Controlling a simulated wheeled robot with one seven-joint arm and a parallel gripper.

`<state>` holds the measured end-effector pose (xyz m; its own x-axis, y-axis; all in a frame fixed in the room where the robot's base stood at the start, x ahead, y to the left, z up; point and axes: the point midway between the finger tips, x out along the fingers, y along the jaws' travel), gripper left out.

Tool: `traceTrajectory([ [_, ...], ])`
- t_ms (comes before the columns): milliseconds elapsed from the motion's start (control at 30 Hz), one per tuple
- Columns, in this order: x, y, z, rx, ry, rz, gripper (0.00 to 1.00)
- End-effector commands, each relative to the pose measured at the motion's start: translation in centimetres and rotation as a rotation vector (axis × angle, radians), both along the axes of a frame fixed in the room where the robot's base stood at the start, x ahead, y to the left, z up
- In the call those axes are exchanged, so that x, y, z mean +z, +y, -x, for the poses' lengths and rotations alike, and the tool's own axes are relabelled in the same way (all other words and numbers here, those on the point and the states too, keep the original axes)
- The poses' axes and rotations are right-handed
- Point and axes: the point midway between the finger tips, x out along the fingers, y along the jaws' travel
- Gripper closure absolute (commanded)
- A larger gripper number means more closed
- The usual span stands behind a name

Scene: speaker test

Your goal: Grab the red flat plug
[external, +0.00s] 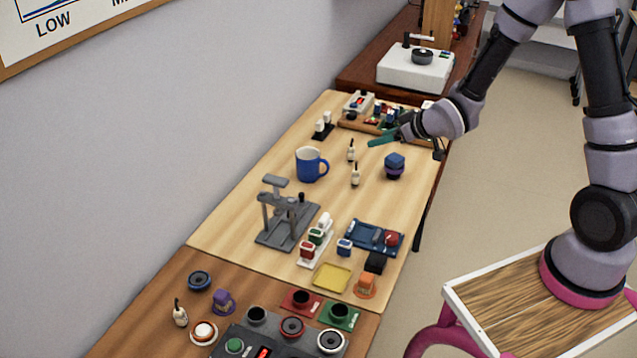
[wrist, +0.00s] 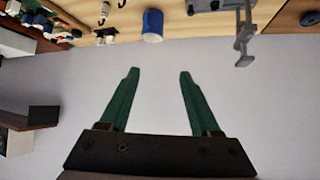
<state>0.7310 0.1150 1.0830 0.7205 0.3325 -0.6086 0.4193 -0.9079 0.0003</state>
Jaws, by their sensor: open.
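My gripper (external: 385,139) is at the far part of the light wood table, above its right side, near the wooden tray of small parts. In the wrist view my gripper (wrist: 159,73) is open, with two green fingers apart and nothing between them. I cannot tell for sure which thing is the red flat plug. Small red pieces (external: 371,121) lie on the far wooden tray, close to my gripper. A red round piece (external: 392,238) sits at the blue tray, and a red square plate (external: 297,309) with a black round part lies in the near area.
A blue mug (external: 308,168) stands left of my gripper and also shows in the wrist view (wrist: 152,27). Small bottles (external: 355,176) and a blue-purple stack (external: 395,167) stand nearby. A grey press (external: 283,229) stands nearer. The table between mug and press is clear.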

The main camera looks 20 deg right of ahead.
Motion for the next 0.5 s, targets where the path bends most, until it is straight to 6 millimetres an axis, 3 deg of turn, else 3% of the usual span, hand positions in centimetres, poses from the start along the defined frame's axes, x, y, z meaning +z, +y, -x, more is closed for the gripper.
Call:
traceTrajectory([
  [33, -2.4, 1.5, 0.2, 0.035, -0.006, -0.005, 0.36],
  [267, -10.3, 7.6, 2.3, 0.175, -0.096, -0.052, 0.36],
  [500, -17.2, 12.8, 7.5, 0.284, -0.190, -0.128, 0.36],
])
